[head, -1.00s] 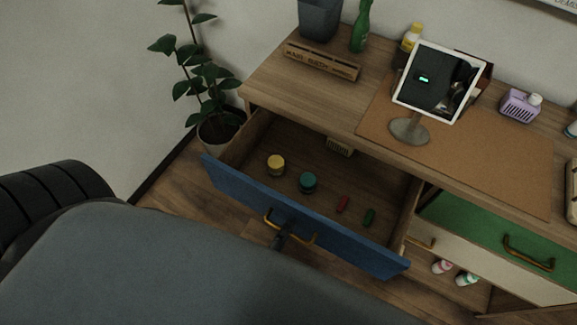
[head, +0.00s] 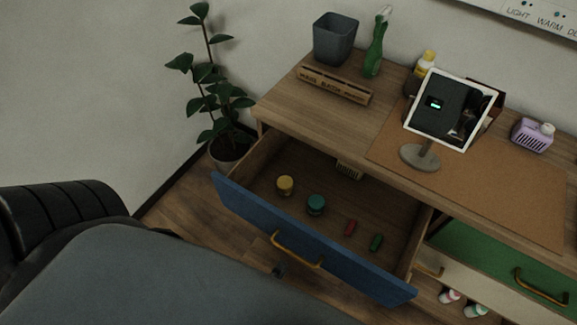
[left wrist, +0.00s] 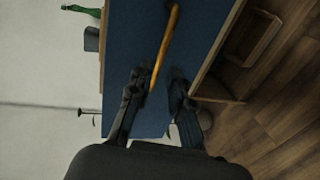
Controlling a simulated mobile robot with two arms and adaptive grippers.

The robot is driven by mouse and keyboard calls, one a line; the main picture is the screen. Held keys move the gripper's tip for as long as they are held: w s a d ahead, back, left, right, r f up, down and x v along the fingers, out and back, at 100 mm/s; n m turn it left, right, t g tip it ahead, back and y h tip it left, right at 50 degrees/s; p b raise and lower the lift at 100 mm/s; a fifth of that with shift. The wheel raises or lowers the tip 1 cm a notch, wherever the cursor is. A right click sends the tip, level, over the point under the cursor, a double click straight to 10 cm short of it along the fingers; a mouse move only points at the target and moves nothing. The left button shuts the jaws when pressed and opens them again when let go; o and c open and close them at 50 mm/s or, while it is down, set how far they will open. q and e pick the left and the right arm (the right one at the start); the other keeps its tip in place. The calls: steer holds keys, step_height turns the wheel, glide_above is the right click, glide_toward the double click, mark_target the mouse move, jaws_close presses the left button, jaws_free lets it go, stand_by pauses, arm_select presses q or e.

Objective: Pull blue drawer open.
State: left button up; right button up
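The blue drawer (head: 340,266) is pulled well out of the wooden desk, and its inside shows. Its brass handle (head: 298,252) is on the blue front; the handle also shows in the left wrist view (left wrist: 168,42). My right gripper is not in view.
A tablet on a stand (head: 450,110) is on the desk. A green drawer (head: 490,257) is at right; a potted plant (head: 222,150) is left.

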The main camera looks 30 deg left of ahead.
arm_select(q)
steer(key=v, duration=0.5)
stand_by(0.4)
